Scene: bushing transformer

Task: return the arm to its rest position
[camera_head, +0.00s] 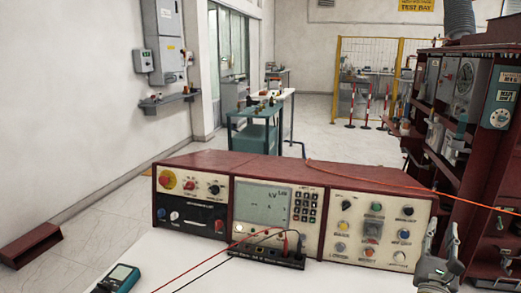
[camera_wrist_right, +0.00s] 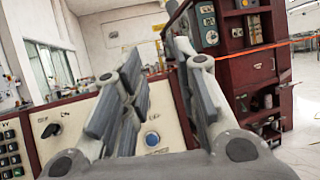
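My right gripper (camera_head: 440,235) is at the lower right of the head view, beside the right end of the red test console (camera_head: 228,222). Its fingers point up and show a gap between them. In the right wrist view the gripper (camera_wrist_right: 157,62) is open, with two grey padded fingers apart and nothing between them. Part of the console's panel (camera_wrist_right: 168,132) shows behind the fingers, with a blue button. My left gripper is not in view.
A dark red rack (camera_head: 480,160) with instruments stands close on the right. An orange cable (camera_head: 400,182) runs across to it. A handheld meter (camera_head: 118,278) and red and black leads lie on the white tabletop (camera_head: 140,250). Open floor (camera_head: 320,135) lies beyond.

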